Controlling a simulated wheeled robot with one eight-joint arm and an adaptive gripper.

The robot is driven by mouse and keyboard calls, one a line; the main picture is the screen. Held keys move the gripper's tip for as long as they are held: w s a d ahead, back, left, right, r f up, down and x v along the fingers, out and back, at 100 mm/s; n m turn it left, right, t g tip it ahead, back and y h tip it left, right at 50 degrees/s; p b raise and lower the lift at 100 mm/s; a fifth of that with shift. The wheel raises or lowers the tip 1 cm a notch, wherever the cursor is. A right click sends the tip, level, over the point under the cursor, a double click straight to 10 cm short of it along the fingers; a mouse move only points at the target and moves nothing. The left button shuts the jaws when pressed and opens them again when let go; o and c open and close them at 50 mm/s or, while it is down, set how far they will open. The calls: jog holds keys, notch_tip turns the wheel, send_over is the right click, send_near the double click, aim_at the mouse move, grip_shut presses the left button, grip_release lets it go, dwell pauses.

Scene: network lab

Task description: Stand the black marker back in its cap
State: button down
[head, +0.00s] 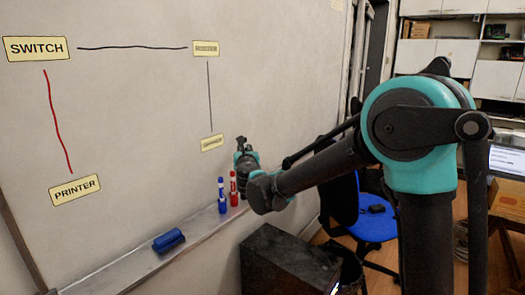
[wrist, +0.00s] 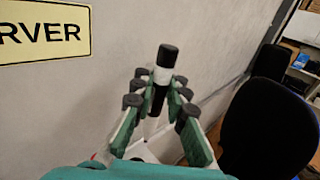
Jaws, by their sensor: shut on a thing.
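The black marker (wrist: 167,56), black with a white band, is held between the fingertips of my gripper (wrist: 158,88) in the wrist view. It is close to upright, slightly tilted, with its upper end above the fingers. In the head view my gripper (head: 244,152) is in front of the whiteboard, above the right part of the ledge; the marker is too small there to make out clearly. I cannot make out the black cap in either view.
A blue marker (head: 222,197) and a red marker (head: 233,188) stand upright on the whiteboard ledge (head: 140,265), just below and left of my gripper. A blue eraser (head: 169,241) lies further left. A dark cabinet (head: 285,265) and a blue chair (head: 370,222) are to the right.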

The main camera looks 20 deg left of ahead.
jog(key=shift+s+a+f, duration=0.1)
jog(key=shift+s+a, duration=0.2)
notch_tip(320, 180, down, 11)
jog(key=shift+r, duration=0.2)
dwell(0.9)
jog(key=c, duration=1.5)
grip_release()
jog(key=shift+o, duration=0.2)
jog(key=v, duration=1.2)
